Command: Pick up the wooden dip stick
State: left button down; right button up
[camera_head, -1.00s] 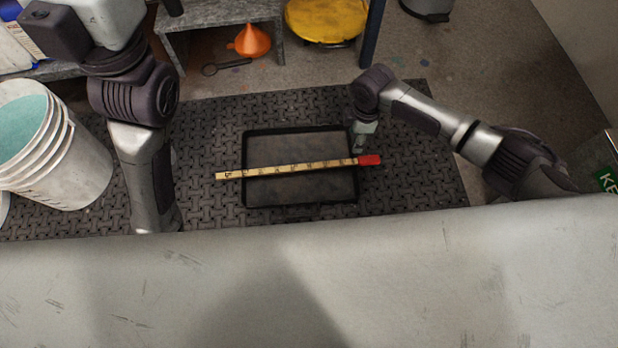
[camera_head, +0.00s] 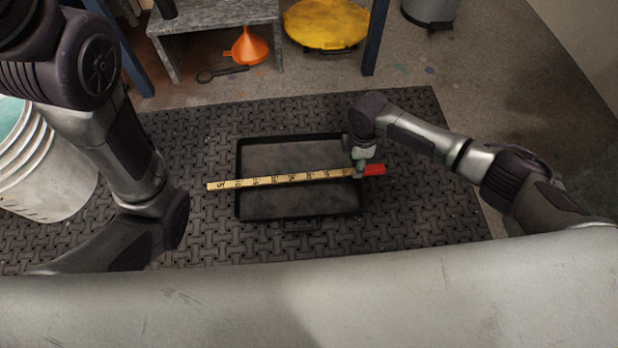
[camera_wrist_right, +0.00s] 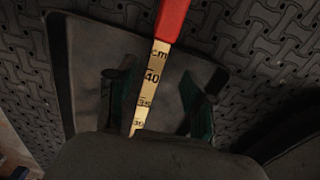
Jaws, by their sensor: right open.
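The wooden dip stick (camera_head: 270,180) is a flat pale strip with black marks and a red end (camera_head: 375,169). It lies across the black tray (camera_head: 240,160), its ends reaching past the left and right rims. My right gripper (camera_head: 361,168) is over the stick near the tray's right rim, close to the red end. In the right wrist view the dip stick (camera_wrist_right: 150,85) runs between the two open fingers (camera_wrist_right: 155,90), apart from both; the height gap is hard to tell. My left arm shows at the left, but its gripper cannot be seen.
The tray lies on a dark textured rubber mat (camera_head: 420,200). White buckets (camera_head: 60,185) stand at the left. An orange funnel (camera_head: 250,46) and a yellow lid-like object (camera_head: 326,24) are at the back. The mat right of the tray is clear.

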aim_at(353, 169)
notch_tip(353, 169, down, 4)
jog(key=b, duration=0.3)
jog(key=shift+w+f, duration=0.15)
jog(key=shift+f, duration=0.05)
jog(key=shift+r, duration=0.1)
grip_shut()
